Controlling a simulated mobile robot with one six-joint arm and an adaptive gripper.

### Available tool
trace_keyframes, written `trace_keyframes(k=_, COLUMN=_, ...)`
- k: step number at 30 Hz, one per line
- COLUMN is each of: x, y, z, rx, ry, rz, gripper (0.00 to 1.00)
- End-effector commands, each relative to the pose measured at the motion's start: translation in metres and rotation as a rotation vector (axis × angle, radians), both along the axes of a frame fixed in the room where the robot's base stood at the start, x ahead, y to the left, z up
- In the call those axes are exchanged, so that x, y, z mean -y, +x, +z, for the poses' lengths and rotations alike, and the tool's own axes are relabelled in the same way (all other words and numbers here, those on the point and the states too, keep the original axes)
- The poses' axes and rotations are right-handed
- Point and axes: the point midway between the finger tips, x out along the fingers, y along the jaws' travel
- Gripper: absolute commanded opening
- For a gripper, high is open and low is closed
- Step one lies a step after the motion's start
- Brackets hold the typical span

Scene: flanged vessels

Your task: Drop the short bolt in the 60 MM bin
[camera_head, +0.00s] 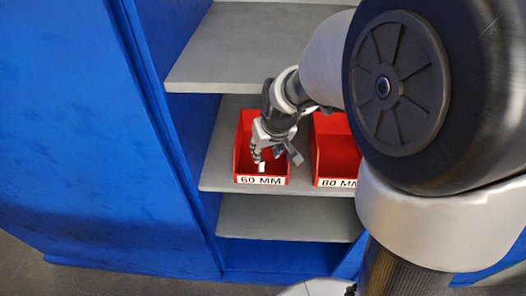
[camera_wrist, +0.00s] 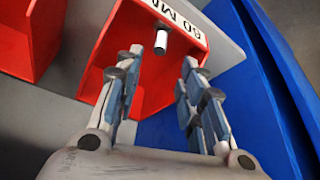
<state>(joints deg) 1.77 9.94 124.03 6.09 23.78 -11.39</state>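The red 60 MM bin (camera_head: 242,150) stands on the middle shelf, its white label (camera_head: 261,180) on the front. My gripper (camera_head: 278,157) is over this bin, pointing down. In the wrist view my gripper (camera_wrist: 163,62) has its two fingers wide apart with nothing pressed between them. The short bolt (camera_wrist: 161,42), a pale cylinder with a dark end, shows beyond the fingertips, near the labelled wall inside the bin outline. It touches neither finger. I cannot tell whether it rests on the bin or is in the air. A small white piece in the head view (camera_head: 262,166) appears to be the bolt.
A grey shelf (camera_head: 250,48) is above, another (camera_head: 285,218) below. The blue cabinet side (camera_head: 190,150) is close on the left.

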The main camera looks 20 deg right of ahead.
Motion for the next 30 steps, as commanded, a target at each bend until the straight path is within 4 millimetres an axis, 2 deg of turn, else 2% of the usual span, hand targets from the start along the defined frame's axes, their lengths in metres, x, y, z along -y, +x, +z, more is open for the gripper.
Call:
trace_keyframes(k=1, x=0.000, y=-0.003, z=0.011, rx=0.002, ry=0.000, rz=0.000, gripper=0.36)
trace_keyframes(k=8, x=0.001, y=-0.013, z=0.030, rx=0.003, ry=0.000, rz=-0.001, gripper=0.36)
trace_keyframes(k=11, x=0.000, y=-0.027, z=0.043, rx=0.006, ry=0.002, rz=-0.003, gripper=0.36)
trace_keyframes(k=14, x=-0.003, y=-0.055, z=0.067, rx=0.013, ry=0.004, rz=-0.010, gripper=0.36)
trace_keyframes(k=18, x=-0.005, y=-0.118, z=0.099, rx=0.018, ry=0.005, rz=-0.026, gripper=0.36)
trace_keyframes(k=20, x=-0.006, y=-0.146, z=0.108, rx=0.019, ry=0.006, rz=-0.036, gripper=0.36)
trace_keyframes(k=24, x=-0.005, y=-0.199, z=0.116, rx=0.019, ry=0.002, rz=-0.058, gripper=0.36)
trace_keyframes(k=27, x=-0.004, y=-0.224, z=0.116, rx=0.017, ry=0.000, rz=-0.071, gripper=0.36)
trace_keyframes(k=30, x=-0.003, y=-0.238, z=0.115, rx=0.016, ry=-0.002, rz=-0.078, gripper=0.36)
